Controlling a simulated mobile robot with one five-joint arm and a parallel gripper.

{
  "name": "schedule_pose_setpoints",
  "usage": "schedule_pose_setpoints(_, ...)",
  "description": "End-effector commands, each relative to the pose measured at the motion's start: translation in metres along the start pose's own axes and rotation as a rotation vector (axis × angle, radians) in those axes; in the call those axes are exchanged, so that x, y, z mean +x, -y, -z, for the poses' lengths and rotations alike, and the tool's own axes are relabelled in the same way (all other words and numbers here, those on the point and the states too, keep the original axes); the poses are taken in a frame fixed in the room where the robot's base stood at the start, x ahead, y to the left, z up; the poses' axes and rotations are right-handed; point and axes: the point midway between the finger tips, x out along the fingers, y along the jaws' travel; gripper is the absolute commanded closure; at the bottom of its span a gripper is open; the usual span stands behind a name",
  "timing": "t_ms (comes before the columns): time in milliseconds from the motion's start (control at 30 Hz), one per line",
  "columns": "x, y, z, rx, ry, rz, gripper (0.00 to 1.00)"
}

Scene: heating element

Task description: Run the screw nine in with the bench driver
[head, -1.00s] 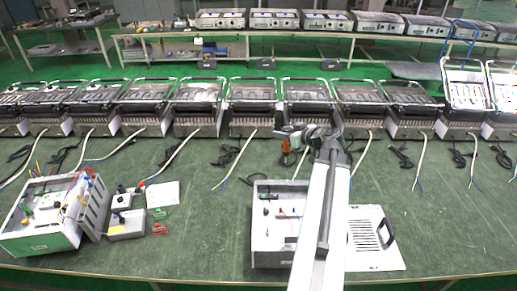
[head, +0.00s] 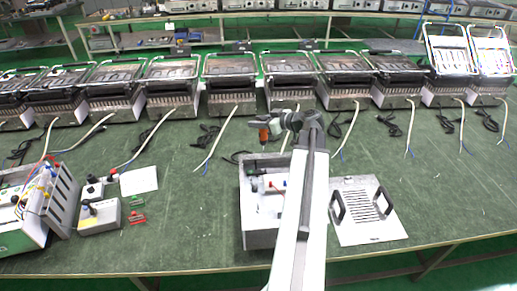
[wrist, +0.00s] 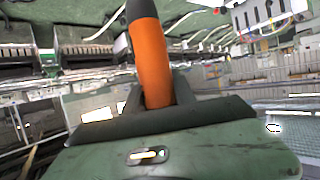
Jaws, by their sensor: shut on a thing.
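My gripper (head: 280,122) is shut on an orange-handled driver (head: 264,135). In the wrist view the driver's orange handle (wrist: 150,60) stands between the jaws, with a dark end at the top of the picture. In the head view the gripper is beyond the far edge of an open white box (head: 256,228), above the green bench. The box holds small parts and red wiring, and my arm hides part of it. I cannot make out screw nine.
A white vented panel with two black handles (head: 352,233) lies right of the box. A second wired box (head: 30,205) and a grey switch box (head: 99,218) are on the left. Contact grills (head: 230,85) line the bench's back, their cords trailing forward.

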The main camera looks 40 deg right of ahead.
Motion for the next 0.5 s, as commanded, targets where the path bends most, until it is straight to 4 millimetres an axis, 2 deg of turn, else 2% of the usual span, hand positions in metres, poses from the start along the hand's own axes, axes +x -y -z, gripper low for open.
schedule_pose_setpoints(33,0.012,-0.001,-0.027,-0.005,-0.002,0.014,1.0)
schedule_pose_setpoints(133,0.018,0.001,-0.041,-0.016,-0.003,0.038,1.0)
schedule_pose_setpoints(500,0.018,0.002,-0.042,-0.023,-0.004,0.054,1.0)
